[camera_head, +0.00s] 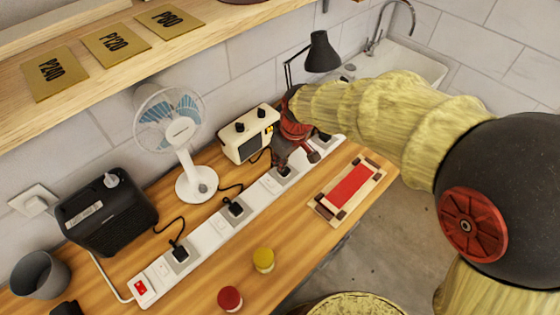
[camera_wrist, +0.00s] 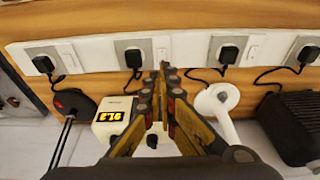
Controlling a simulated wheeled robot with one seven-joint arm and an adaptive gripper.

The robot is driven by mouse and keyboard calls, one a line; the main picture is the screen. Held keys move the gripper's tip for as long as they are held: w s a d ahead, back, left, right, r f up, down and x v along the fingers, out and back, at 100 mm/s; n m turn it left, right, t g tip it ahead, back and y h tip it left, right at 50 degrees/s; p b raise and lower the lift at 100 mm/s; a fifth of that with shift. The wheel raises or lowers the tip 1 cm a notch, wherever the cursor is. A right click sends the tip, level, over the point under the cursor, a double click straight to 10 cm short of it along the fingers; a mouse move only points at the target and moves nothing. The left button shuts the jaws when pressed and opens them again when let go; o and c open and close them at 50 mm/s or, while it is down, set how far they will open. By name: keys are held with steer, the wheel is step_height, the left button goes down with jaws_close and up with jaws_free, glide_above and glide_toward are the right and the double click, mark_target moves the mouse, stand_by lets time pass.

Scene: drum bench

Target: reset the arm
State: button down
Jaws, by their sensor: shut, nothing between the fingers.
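My gripper (camera_head: 296,160) is over the back of the wooden bench, just right of the cream display unit and close to the white power strip (camera_head: 211,239). In the wrist view my gripper (camera_wrist: 163,70) has its fingers together with nothing between them. They point at the edge of the power strip (camera_wrist: 78,52), between two black plugs. I cannot tell whether the tips touch the strip. My arm reaches in from the right in the head view, and it hides part of the bench behind it.
Along the wall stand a black box (camera_head: 105,215), a white fan (camera_head: 190,183), the cream unit (camera_head: 246,134) and a black lamp (camera_head: 322,52). Cords run behind the strip.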

stand_by(0.3)
steer(key=s+d+r+m+t+h+b, duration=0.1)
steer(key=s+d+r+m, duration=0.3)
steer(key=s+d, duration=0.6)
steer(key=s+d+r+m+t+h+b, duration=0.1)
steer(key=s+d+r+m, duration=0.4)
steer(key=s+d, duration=0.5)
step_height(320, 180, up, 2)
steer(key=shift+d+r+m+t+b, duration=0.1)
steer(key=shift+d+m+t+b, duration=0.2)
steer(key=shift+d+t+b, duration=0.7)
steer(key=shift+d, duration=0.15)
